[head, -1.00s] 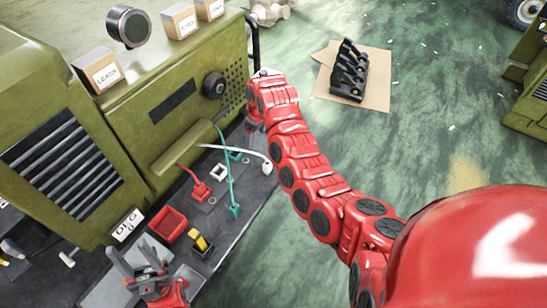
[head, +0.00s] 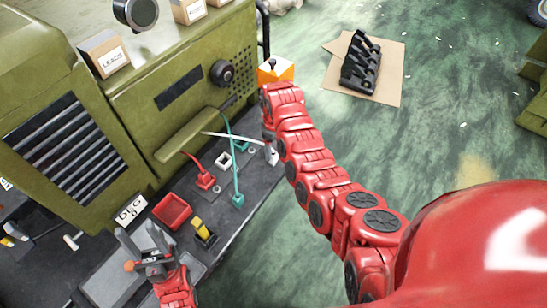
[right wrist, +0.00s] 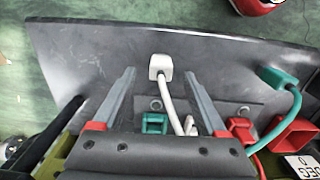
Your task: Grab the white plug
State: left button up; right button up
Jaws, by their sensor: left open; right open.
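The white plug (head: 271,155) sits at the end of a white cable near the right edge of the dark bench. In the right wrist view the white plug (right wrist: 160,66) lies on the dark bench top, its cable running down between my fingers. My right gripper (right wrist: 160,76) is open, with one fingertip on each side of the plug in that view; I cannot tell contact or height. In the head view my right arm comes close beside the plug and partly hides the right gripper (head: 268,134). My left gripper (head: 143,242) is open and empty over the bench's near left part.
A teal plug (head: 238,200) and a red plug (head: 205,181) stand nearby on cables. A white socket (head: 224,161), a red tray (head: 172,211) and a yellow-black part (head: 203,232) are on the bench. The green machine (head: 130,100) rises behind.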

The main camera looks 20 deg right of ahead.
aim_at(274, 154)
jog(key=shift+f, duration=0.35)
jog(key=shift+a+f+p, duration=0.1)
jog(key=shift+f+p, duration=0.6)
jog(key=shift+f, duration=2)
jog(key=shift+w, duration=0.1)
grip_shut()
